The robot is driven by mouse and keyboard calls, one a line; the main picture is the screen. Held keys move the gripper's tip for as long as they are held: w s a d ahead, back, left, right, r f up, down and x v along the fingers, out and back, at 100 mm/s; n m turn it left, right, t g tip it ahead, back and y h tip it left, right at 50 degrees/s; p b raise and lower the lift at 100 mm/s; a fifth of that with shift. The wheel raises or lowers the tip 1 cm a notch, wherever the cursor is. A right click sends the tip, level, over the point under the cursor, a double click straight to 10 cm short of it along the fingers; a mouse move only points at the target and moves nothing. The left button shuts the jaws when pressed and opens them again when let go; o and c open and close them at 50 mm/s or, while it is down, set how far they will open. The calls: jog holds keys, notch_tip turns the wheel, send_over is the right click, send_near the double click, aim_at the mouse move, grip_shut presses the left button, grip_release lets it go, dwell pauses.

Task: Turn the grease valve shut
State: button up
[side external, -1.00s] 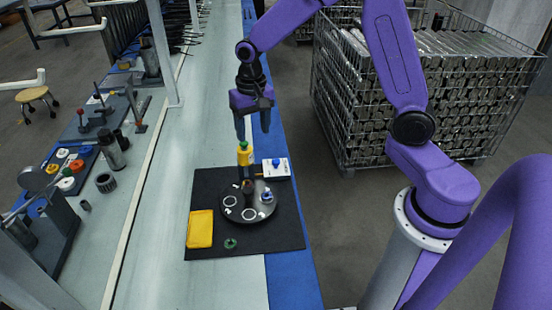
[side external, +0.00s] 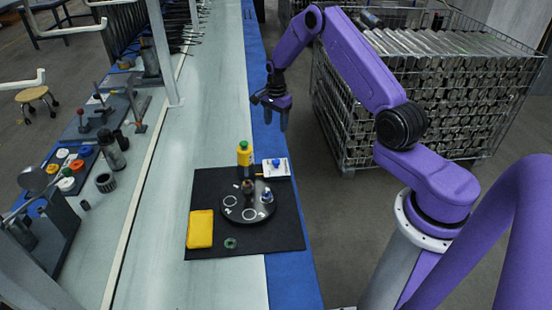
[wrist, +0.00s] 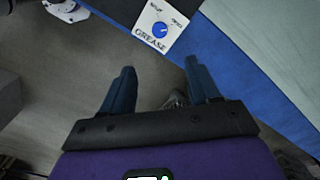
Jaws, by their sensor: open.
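The grease valve is a blue knob (wrist: 160,29) on a white plate (wrist: 146,43) lettered GREASE, with small labels that look like SHUT and OPEN. In the wrist view it lies at the top middle, beyond my fingertips. I cannot tell which label the knob points to. In the side view the plate (side external: 283,174) sits at the back right of the black mat, with the blue knob (side external: 276,162) on top. My gripper (side external: 276,118) is open and empty, above and behind the plate and apart from it. Both fingers also show in the wrist view (wrist: 160,68).
A yellow bottle with a green cap (side external: 244,155) stands just left of the plate. A dark round turntable (side external: 247,215) with small parts, a yellow block (side external: 200,229) and a green ring (side external: 230,243) are on the black mat (side external: 282,232). A wire crate (side external: 345,130) stands right of the bench.

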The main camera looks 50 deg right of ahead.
aim_at(276, 161)
notch_tip(276, 161, down, 17)
jog(key=shift+r, duration=0.1)
dwell(0.5)
jog(key=c, duration=1)
